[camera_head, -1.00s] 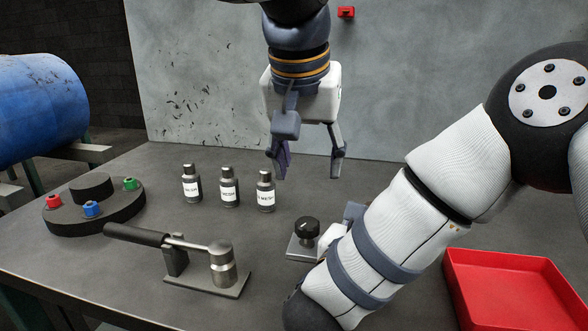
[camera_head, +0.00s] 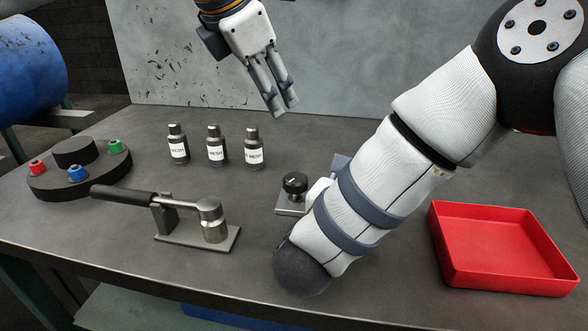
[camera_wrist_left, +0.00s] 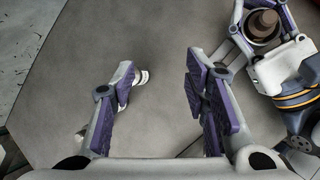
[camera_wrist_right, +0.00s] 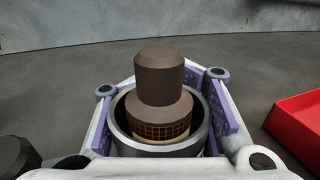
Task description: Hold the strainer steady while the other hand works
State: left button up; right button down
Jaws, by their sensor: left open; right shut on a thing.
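The strainer appears to be the metal ring-shaped cup (camera_wrist_right: 194,142) in the right wrist view. A brown stepped piece (camera_wrist_right: 158,80) with a mesh band sits in it. My right gripper (camera_wrist_right: 160,95) is shut around the cup, a finger on each side. The cup and right gripper (camera_wrist_left: 264,25) also show at the upper right of the left wrist view. In the head view my right arm hides the cup. My left gripper (camera_head: 284,110) is open and empty, high above the back of the table, its fingers seen nearly edge-on.
Several things stand on the grey table: three labelled bottles (camera_head: 216,146), a lever press (camera_head: 213,218), a round stand (camera_head: 108,170) with coloured caps and a black knob (camera_head: 295,184) on a plate. A red tray (camera_head: 500,245) is at the right. The table's back middle is clear.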

aim_at(297, 177)
pick_arm(q)
jog(key=s+f+g, duration=0.2)
jog(key=s+g, duration=0.2)
jog(key=s, duration=0.2)
jog(key=x, duration=1.1)
jog(key=shift+w+a+f, duration=0.1)
jog(key=shift+f, duration=0.05)
jog(key=shift+m, duration=0.3)
jog(key=c, duration=0.9)
